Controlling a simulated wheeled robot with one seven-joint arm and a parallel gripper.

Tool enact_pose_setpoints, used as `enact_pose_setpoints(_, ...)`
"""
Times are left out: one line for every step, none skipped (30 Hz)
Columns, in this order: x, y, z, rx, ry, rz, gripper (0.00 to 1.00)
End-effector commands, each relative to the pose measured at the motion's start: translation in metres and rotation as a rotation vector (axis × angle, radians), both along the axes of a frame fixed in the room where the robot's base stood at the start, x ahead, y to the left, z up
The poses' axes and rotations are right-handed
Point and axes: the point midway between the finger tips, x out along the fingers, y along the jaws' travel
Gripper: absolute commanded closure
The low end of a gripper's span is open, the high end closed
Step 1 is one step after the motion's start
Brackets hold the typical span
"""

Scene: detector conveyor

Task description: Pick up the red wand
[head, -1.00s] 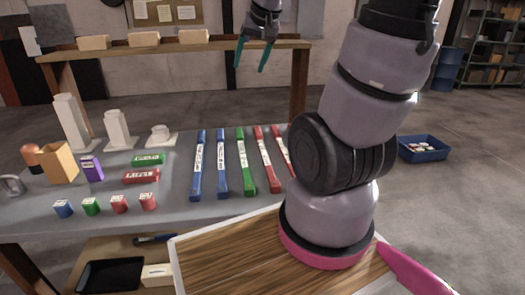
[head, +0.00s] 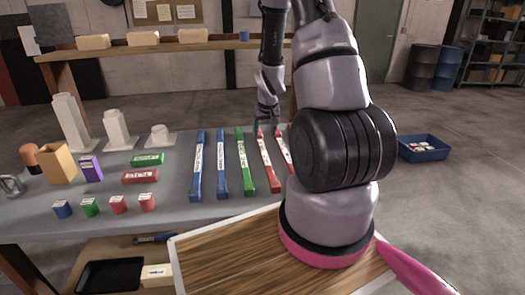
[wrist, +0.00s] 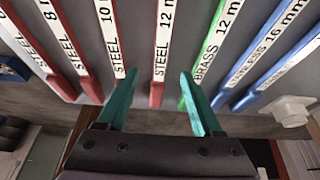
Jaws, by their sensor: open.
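Several red wands lie side by side on the grey table. In the head view one red wand (head: 266,163) lies right of the green wand, and another red wand (head: 283,150) is partly behind my arm. My gripper (head: 267,129) is at the far ends of these wands. In the wrist view, its teal fingers (wrist: 158,77) are apart and empty. The red wand marked STEEL 12 mm (wrist: 164,45) runs between the fingertips in the picture. The left fingertip overlaps a neighbouring red wand (wrist: 118,50). I cannot tell the height of the fingers above the table.
A green wand (head: 245,170) lies close beside the red ones, then blue wands (head: 221,173). In the wrist view the green BRASS wand (wrist: 205,60) is by the right fingertip. Small blocks (head: 119,204) and white stands (head: 70,125) occupy the table's left. A wood-topped tray (head: 230,255) is in front.

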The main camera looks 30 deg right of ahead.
Motion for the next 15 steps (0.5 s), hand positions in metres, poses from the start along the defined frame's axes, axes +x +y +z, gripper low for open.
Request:
enact_pose_setpoints(0.002, -0.001, -0.01, 0.002, 0.005, -0.002, 0.32)
enact_pose_setpoints(0.004, -0.002, -0.014, 0.001, 0.004, -0.001, 0.32)
enact_pose_setpoints(0.006, -0.002, -0.019, 0.001, 0.004, -0.001, 0.32)
enact_pose_setpoints(0.008, -0.003, -0.022, 0.0, 0.003, -0.001, 0.32)
enact_pose_setpoints(0.009, -0.003, -0.025, 0.002, 0.003, -0.002, 0.32)
enact_pose_setpoints(0.01, -0.003, -0.028, 0.001, 0.003, -0.001, 0.32)
enact_pose_setpoints(0.011, -0.003, -0.03, 0.001, 0.002, -0.001, 0.32)
enact_pose_setpoints(0.012, -0.003, -0.031, 0.001, 0.002, -0.001, 0.32)
enact_pose_setpoints(0.012, -0.003, -0.033, 0.001, 0.001, -0.001, 0.32)
enact_pose_setpoints(0.013, -0.003, -0.035, 0.001, 0.002, -0.001, 0.32)
enact_pose_setpoints(0.014, -0.003, -0.038, 0.001, 0.002, -0.001, 0.32)
enact_pose_setpoints(0.015, -0.003, -0.043, 0.001, 0.004, -0.001, 0.32)
enact_pose_setpoints(0.017, -0.003, -0.047, 0.002, 0.003, -0.001, 0.32)
enact_pose_setpoints(0.018, -0.004, -0.051, 0.002, 0.003, -0.001, 0.32)
enact_pose_setpoints(0.02, -0.004, -0.058, 0.002, 0.004, 0.0, 0.32)
